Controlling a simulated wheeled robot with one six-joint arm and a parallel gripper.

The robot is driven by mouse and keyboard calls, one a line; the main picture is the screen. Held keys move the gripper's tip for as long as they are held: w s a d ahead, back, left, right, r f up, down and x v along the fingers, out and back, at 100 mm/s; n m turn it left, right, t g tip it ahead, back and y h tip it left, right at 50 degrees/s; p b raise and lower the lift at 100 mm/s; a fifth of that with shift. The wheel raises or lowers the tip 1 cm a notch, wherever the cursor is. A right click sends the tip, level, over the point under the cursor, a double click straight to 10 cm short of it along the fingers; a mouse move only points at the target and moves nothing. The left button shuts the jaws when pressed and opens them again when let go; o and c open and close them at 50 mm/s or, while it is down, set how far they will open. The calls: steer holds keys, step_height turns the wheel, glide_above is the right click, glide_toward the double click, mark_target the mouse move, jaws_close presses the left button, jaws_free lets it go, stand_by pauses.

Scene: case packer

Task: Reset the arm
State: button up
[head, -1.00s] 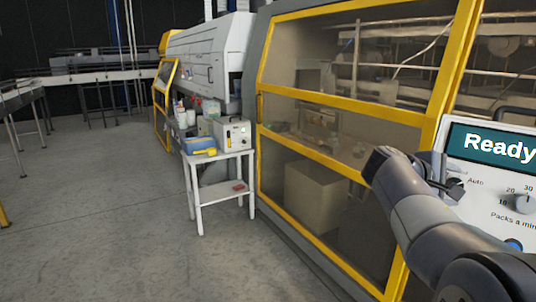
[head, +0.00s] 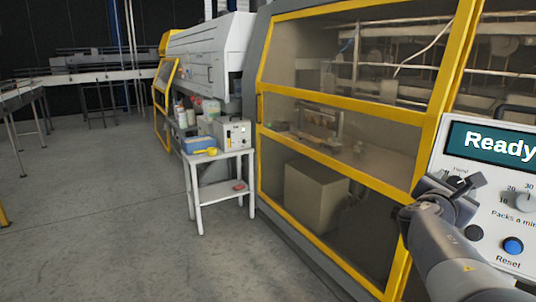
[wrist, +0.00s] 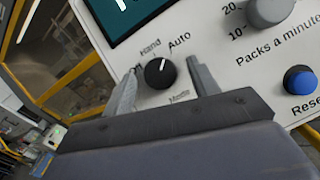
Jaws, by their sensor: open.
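My gripper (head: 464,186) is open at the left side of the white control panel (head: 485,238). In the wrist view its two fingers (wrist: 162,68) stand either side of the black mode knob (wrist: 160,73), with a gap to each side. Touching cannot be told. The knob's white mark points up, between the words Hand and Auto. The blue Reset button (wrist: 300,80) is to the right of the fingers and also shows in the head view (head: 513,246). The screen (head: 492,143) reads Ready.
A grey rate knob (wrist: 269,10) sits above the Reset button. The yellow-framed guard door (head: 345,152) is shut left of the panel, with a carton (head: 315,195) behind it. A white side table (head: 218,157) stands further left. Open floor (head: 100,210) lies to the left.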

steer(key=shift+n+t+y, duration=0.5)
steer(key=shift+n+t, duration=0.1)
steer(key=shift+n, duration=0.8)
steer(key=shift+s, duration=0.15)
